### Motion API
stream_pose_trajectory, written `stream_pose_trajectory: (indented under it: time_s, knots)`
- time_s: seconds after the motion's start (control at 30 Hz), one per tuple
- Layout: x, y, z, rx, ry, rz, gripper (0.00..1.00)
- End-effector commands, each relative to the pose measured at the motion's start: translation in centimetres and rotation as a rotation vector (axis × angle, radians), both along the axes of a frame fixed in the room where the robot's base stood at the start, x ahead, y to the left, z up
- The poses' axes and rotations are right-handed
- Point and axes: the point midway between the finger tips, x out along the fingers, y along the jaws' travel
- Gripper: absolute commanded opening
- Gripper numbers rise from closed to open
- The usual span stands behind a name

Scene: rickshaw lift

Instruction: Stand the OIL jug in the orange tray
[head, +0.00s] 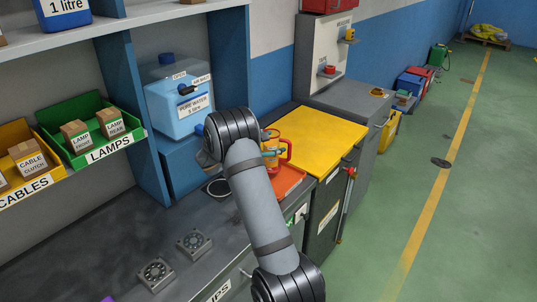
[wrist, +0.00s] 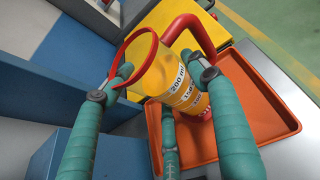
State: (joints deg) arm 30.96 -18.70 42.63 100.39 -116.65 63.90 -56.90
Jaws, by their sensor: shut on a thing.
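A yellow see-through jug (wrist: 172,72) with a red rim, red handle and millilitre marks is between the teal fingers of my gripper (wrist: 160,70). My gripper is shut on it. The word OIL is not readable on the side that shows. The jug looks tilted in the wrist view, and its base is over the orange tray (wrist: 262,112); I cannot tell if they touch. In the head view the jug (head: 270,140) shows partly behind my wrist, with the orange tray (head: 288,182) just below it on the bench. My fingers are mostly hidden there.
A yellow-topped cabinet (head: 322,137) stands right beyond the tray. A blue water container (head: 178,108) sits left of my wrist, by a blue upright panel (head: 133,105). Two grey fan-like parts (head: 195,243) lie on the dark bench. Green and yellow bins stand at left.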

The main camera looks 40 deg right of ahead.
Motion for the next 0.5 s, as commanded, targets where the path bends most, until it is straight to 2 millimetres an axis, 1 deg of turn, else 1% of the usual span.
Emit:
stream_pose_trajectory:
  time_s: [0.07,0.2,0.27,0.37,0.5]
  knots:
    - [0.1,0.0,-0.7,0.0,0.004,0.001,0.24]
    - [0.0,0.0,-2.8,0.0,0.005,0.0,0.24]
    - [0.0,0.0,-3.5,-0.001,0.004,0.001,0.24]
    - [0.1,0.0,-3.9,-0.001,0.0,0.0,0.24]
    - [0.1,0.0,-4.0,-0.001,-0.001,0.0,0.24]
